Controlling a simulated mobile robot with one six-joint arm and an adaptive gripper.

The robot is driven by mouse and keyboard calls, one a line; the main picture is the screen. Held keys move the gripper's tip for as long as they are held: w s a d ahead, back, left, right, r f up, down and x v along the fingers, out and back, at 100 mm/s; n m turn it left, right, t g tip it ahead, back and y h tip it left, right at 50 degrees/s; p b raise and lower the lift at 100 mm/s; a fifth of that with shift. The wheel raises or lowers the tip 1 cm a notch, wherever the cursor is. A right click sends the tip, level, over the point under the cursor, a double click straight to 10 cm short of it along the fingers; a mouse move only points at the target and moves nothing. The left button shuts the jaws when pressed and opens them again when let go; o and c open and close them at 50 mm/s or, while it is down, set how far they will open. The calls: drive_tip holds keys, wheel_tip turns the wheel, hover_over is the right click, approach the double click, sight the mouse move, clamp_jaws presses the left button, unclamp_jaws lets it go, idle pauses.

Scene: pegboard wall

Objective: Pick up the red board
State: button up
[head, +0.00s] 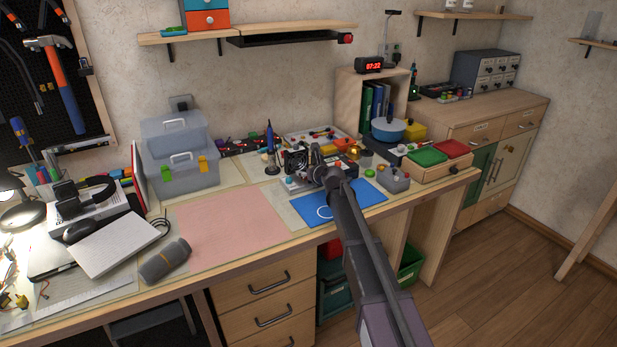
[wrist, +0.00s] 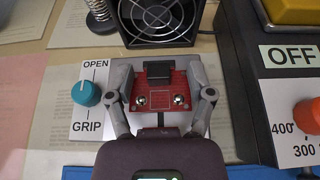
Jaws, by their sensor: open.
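The red board (wrist: 175,84) shows in the wrist view, a small red plate with a black block at its far middle and two shiny round parts near its front. It sits over a light grey plate (wrist: 85,122) with a teal knob marked OPEN and GRIP. My gripper (wrist: 161,98) is open, with one grey finger on each side of the board. I cannot tell whether the fingers touch its edges. In the head view my gripper (head: 322,174) is low over the bench, and the board is too small or hidden to make out there.
A black fan (wrist: 158,22) stands just beyond the board. A dark box marked OFF (wrist: 291,56), with an orange-red knob, stands close on the right. In the head view a blue mat (head: 370,192) lies in front and a bare pink mat (head: 230,225) lies left.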

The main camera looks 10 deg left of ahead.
idle(0.4)
clamp_jaws()
drive_tip(key=shift+r, duration=0.15)
wheel_tip(320, 180, up, 3)
drive_tip(key=p, duration=0.3)
drive_tip(key=s, duration=0.5)
drive_tip(key=s+r+p, duration=0.1)
drive_tip(key=s, duration=0.4)
drive_tip(key=s+d+p, duration=0.1)
drive_tip(key=s, duration=0.5)
drive_tip(key=shift+r, duration=0.35)
